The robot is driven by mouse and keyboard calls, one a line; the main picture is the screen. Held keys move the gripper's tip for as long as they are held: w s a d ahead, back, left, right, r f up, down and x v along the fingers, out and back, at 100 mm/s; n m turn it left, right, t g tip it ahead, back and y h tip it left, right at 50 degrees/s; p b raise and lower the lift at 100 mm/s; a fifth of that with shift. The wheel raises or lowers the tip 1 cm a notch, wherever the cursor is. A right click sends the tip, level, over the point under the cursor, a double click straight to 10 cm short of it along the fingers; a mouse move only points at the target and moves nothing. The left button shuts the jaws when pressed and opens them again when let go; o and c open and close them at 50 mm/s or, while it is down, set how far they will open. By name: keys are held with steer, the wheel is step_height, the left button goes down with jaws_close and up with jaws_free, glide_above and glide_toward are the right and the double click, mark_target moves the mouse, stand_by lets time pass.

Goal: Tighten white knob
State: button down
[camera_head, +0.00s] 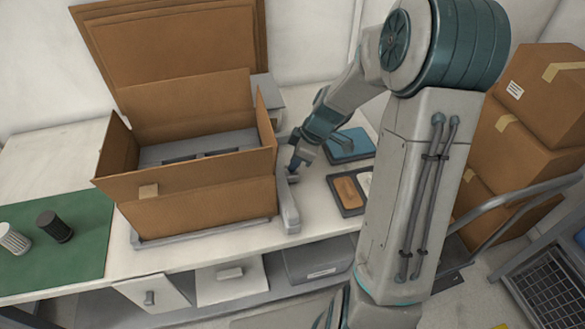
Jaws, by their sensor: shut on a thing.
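My gripper (294,173) reaches down beside the right wall of the open cardboard box. It is shut on a small part at the far end of a long light-grey fixture (288,208). The held part is mostly hidden by the fingers, and I cannot tell whether it is a white knob. A white ribbed cylinder (14,240), knob-like, stands at the left edge of the view on a green mat (85,255), far from my gripper. A black ribbed cylinder (55,226) is beside it.
The open cardboard box (200,204) holds a grey unit and stands close left of my gripper. A blue tray (349,145) and a dark tray with an orange-brown block (348,194) lie to the right. Stacked cartons (540,97) and a cart rail (520,205) are at far right.

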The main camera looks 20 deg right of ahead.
steer(key=m+b, duration=0.1)
steer(key=m+t+h+b, duration=0.1)
steer(key=m, duration=0.1)
steer(key=m+b, duration=0.1)
steer(key=m, duration=0.1)
steer(key=shift+s+a+f+t+b, duration=0.1)
steer(key=shift+s+a+t+b, duration=0.15)
steer(key=shift+t+b, duration=0.1)
steer(key=m+h, duration=0.1)
steer(key=m, duration=0.2)
steer(key=shift+a+m+t, duration=0.15)
steer(key=shift+m+t, duration=0.1)
steer(key=shift+m, duration=0.05)
steer(key=shift+s+m+h+p, duration=0.1)
steer(key=shift+m+h+p, duration=0.55)
steer(key=shift+m, duration=0.45)
steer(key=c, duration=1.4)
jaws_free()
steer(key=shift+s, duration=0.1)
steer(key=shift+r, duration=0.2)
